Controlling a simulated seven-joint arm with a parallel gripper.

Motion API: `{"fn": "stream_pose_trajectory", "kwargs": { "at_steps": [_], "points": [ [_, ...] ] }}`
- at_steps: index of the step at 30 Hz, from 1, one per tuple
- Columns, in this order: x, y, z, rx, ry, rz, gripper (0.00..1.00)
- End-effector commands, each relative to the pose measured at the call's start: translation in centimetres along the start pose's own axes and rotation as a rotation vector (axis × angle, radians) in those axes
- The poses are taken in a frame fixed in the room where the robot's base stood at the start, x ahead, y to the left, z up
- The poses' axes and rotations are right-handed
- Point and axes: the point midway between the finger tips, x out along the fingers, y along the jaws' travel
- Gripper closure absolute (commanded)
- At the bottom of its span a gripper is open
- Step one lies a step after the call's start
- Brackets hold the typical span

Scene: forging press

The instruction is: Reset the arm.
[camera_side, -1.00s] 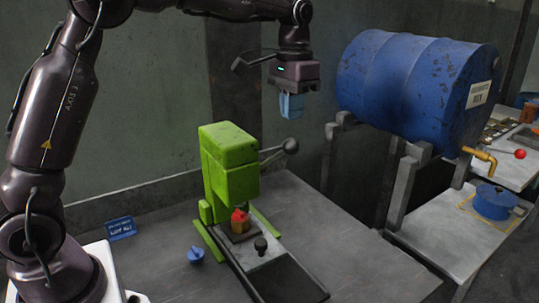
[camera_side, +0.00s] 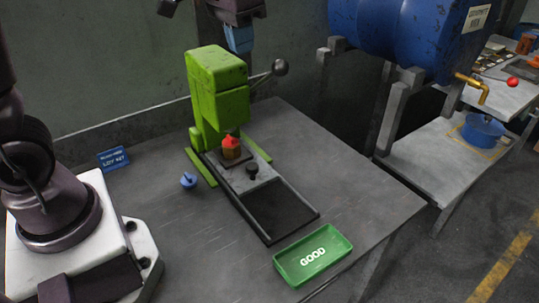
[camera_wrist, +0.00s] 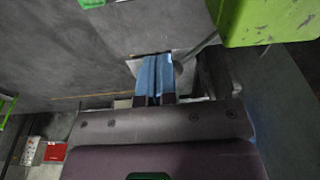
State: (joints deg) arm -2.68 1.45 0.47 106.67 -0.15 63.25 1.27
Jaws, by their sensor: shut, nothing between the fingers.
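The green press (camera_side: 217,90) stands on the grey workbench, and its lever ends in a dark ball (camera_side: 280,67) at the right. A red-topped brownish piece (camera_side: 231,147) sits at the press under its head. My gripper's blue fingers (camera_side: 240,40) show at the top of the side view, just beside and behind the press head in the picture, left of the ball. In the wrist view the fingers (camera_wrist: 153,78) are side by side, shut with nothing between them. The press's green body (camera_wrist: 265,20) is at the upper right there. Most of my arm is cropped out of the side view.
A green tray marked GOOD (camera_side: 314,255) lies on the bench's front right. A small blue knob-like part (camera_side: 188,180) and a blue sign (camera_side: 112,158) are left of the press. A blue drum (camera_side: 400,35) on a stand is at the right. The bench's right side is clear.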

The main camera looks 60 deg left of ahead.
Motion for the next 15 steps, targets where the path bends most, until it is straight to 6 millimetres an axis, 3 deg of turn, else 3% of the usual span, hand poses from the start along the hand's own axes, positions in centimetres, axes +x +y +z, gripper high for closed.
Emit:
{"fn": "stream_pose_trajectory", "kwargs": {
  "at_steps": [3, 9, 15],
  "points": [
    [-0.9, 0.5, 4.9, 0.004, 0.080, 0.002, 1.00],
    [-0.9, 1.1, 11.9, 0.014, 0.205, 0.006, 1.00],
    [-1.1, 1.3, 15.5, 0.027, 0.292, 0.009, 1.00]
  ]
}}
